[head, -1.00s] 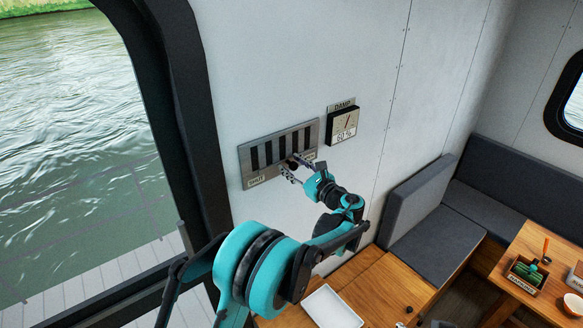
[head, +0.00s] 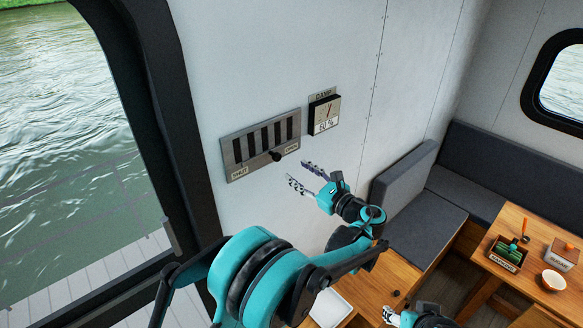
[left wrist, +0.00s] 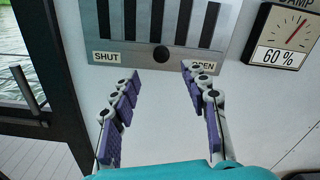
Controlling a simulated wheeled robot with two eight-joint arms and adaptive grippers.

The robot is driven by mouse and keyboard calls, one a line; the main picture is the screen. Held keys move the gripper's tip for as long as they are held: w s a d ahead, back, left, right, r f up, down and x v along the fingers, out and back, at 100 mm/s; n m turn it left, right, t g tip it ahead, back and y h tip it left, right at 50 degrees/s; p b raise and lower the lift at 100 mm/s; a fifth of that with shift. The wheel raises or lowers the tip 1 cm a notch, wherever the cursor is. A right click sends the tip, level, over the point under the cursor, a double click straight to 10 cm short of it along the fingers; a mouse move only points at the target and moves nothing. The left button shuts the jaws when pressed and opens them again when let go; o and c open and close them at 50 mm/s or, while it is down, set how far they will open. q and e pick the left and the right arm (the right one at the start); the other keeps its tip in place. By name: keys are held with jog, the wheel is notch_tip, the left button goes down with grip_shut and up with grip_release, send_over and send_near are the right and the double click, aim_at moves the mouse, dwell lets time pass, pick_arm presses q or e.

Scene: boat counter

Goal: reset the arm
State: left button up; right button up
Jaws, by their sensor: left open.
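My left gripper (head: 302,176) is open and empty, in front of the white wall, below and to the right of a metal vent panel (head: 229,157). The panel has several dark slots, SHUT and OPEN labels, and a black knob (head: 275,156) low between them, nearer OPEN. In the left wrist view the open fingers (left wrist: 158,92) point up at the panel, with the knob (left wrist: 161,54) beyond and between them, apart from both. Part of my right arm (head: 425,317) shows at the bottom edge of the head view, with a pale fingertip at its left; its jaw state is unclear.
A DAMP gauge (head: 325,113) hangs right of the panel; it reads 60 % in the left wrist view (left wrist: 283,38). A wooden counter holds a white tray (head: 329,308). A grey bench (head: 425,226) and a table with boxes and a bowl (head: 554,280) stand right. A window opening is left.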

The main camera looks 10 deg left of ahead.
pick_arm(q)
jog(key=shift+s+d, duration=0.2)
jog(key=shift+d, duration=0.05)
jog(key=shift+a, duration=0.1)
jog(key=s+a+f+n+g+h+b, duration=0.4)
jog(key=s+a+f+n+h+b, duration=0.3)
jog(key=s+a+f+n+b, duration=0.6)
jog(key=s+d+f+n+h+b, duration=0.2)
jog(key=s+f+n+h+b, duration=0.1)
jog(key=s+f, duration=0.6)
jog(key=s+d+f+n+h+b, duration=0.3)
jog(key=s+f+n+h+b, duration=0.1)
jog(key=s+f, duration=0.5)
jog(key=shift+s+d+n+b, duration=0.3)
jog(key=shift+n+b, duration=0.3)
jog(key=shift+n, duration=0.4)
